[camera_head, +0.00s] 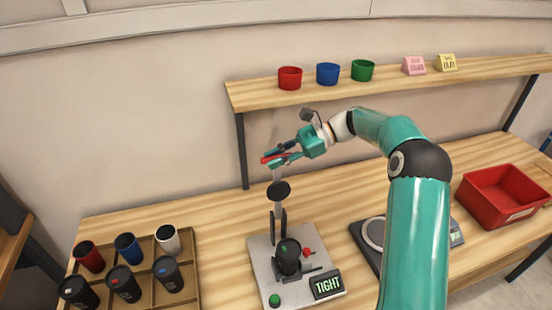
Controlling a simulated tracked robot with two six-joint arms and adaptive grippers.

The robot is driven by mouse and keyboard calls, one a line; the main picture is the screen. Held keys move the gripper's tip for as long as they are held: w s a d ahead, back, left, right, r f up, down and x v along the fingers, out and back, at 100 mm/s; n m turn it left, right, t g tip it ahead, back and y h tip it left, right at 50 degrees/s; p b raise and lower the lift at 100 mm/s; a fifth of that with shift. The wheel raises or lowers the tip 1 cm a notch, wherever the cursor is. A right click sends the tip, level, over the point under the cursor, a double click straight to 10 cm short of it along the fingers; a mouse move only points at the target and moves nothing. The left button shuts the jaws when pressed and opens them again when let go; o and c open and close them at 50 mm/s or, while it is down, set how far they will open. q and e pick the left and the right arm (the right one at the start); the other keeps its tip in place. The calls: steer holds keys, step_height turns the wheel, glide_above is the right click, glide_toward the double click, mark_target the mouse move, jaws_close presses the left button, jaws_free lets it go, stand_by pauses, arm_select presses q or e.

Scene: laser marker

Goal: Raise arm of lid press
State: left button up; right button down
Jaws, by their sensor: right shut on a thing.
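The lid press has a grey base plate (262,285), a dark upright and a metal arm with a black round pad (279,190). The arm points up, well above the base. My right gripper (274,157) is shut on the red handle at the top of the press arm. A black tumbler (288,260) stands on the press base, apart from the pad above it. A small display (327,285) on the base reads TIGHT. A green button (274,300) and a red knob (307,252) also show on the press. My left gripper is out of view.
A wooden tray (190,235) with several tumblers stands at left. A black device with a round plate (374,231) is at right, partly hidden by my arm. A red crate (480,202) is further right.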

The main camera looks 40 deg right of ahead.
steer(key=shift+s+a+f, duration=0.1)
steer(key=shift+s+f, duration=0.05)
steer(key=shift+f, duration=0.3)
steer(key=c, duration=1.3)
jaws_free()
steer(key=shift+c, duration=0.2)
steer(key=shift+o, duration=1.2)
steer(key=shift+w, duration=0.3)
steer(key=shift+s+r, duration=0.25)
steer(key=shift+d, duration=0.35)
steer(key=v, duration=1.1)
steer(key=shift+d, duration=0.1)
